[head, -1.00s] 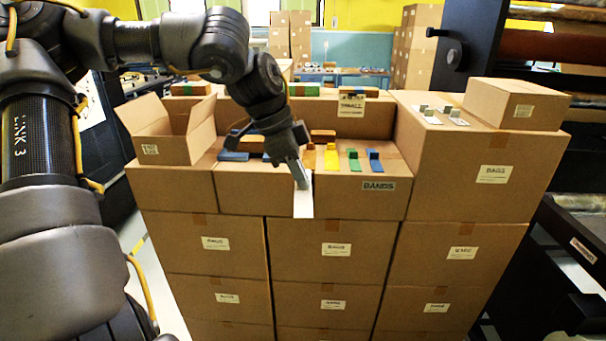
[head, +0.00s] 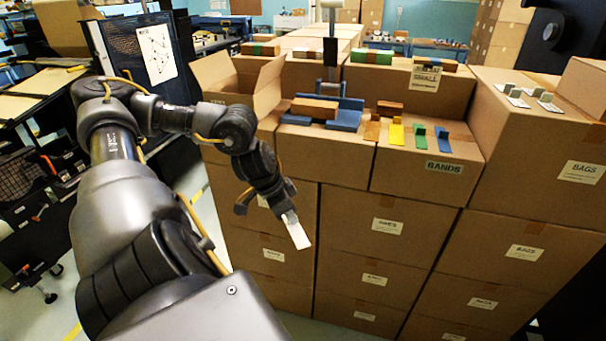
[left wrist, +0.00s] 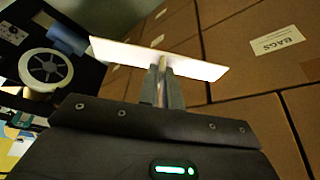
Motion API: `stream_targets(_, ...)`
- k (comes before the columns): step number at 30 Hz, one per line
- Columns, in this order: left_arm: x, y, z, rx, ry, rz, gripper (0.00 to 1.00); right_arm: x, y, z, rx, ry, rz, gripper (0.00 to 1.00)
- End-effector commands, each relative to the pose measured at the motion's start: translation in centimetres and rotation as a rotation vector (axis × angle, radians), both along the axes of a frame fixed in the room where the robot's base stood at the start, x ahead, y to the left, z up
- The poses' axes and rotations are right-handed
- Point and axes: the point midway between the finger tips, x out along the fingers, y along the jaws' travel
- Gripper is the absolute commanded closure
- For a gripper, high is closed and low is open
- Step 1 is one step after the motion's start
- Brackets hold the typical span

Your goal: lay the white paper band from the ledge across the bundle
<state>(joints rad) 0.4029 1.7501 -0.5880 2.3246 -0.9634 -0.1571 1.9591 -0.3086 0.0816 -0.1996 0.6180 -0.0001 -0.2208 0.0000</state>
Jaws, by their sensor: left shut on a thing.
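My left gripper (head: 286,213) is shut on the white paper band (head: 298,233). It holds the band in the air in front of the stacked boxes, below and to the left of the ledge. In the left wrist view the band (left wrist: 200,66) lies crosswise between the fingertips (left wrist: 162,85), sticking out on both sides. The bundle (head: 315,107) looks like a brown block and sits in a blue cradle (head: 345,120) on the box top. The gripper and band are apart from it. My right gripper is not in view.
Yellow (head: 396,133), green (head: 420,139) and blue (head: 443,138) bands stand right of the cradle on the ledge box labelled BANDS (head: 425,185). An open carton (head: 245,85) stands left of the cradle. A grey post (head: 330,50) rises behind it.

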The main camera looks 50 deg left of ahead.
Motion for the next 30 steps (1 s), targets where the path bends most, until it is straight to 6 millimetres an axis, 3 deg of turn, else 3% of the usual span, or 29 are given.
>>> stream_targets(1,-0.3,-1.8,-2.0,-0.012,-0.003,-0.01,1.0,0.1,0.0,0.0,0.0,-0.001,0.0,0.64)
stream_targets(4,-0.6,-5.6,-5.3,-0.012,-0.007,-0.045,1.0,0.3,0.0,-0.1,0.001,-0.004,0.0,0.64)
stream_targets(7,-0.2,-9.8,-7.1,-0.008,-0.01,-0.117,1.0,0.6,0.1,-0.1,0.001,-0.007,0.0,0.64)
stream_targets(11,1.3,-15.2,-7.8,0.0,-0.013,-0.256,1.0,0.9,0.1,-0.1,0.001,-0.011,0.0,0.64)
stream_targets(15,3.5,-20.4,-6.6,0.007,-0.011,-0.435,1.0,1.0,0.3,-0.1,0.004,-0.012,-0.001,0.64)
stream_targets(18,5.2,-22.9,-4.8,0.009,-0.009,-0.546,1.0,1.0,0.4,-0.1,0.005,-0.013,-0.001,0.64)
stream_targets(24,7.9,-25.5,-1.0,0.007,-0.005,-0.666,1.0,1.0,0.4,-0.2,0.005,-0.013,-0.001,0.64)
stream_targets(30,8.9,-26.3,0.8,0.003,0.001,-0.698,1.0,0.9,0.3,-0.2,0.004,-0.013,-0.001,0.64)
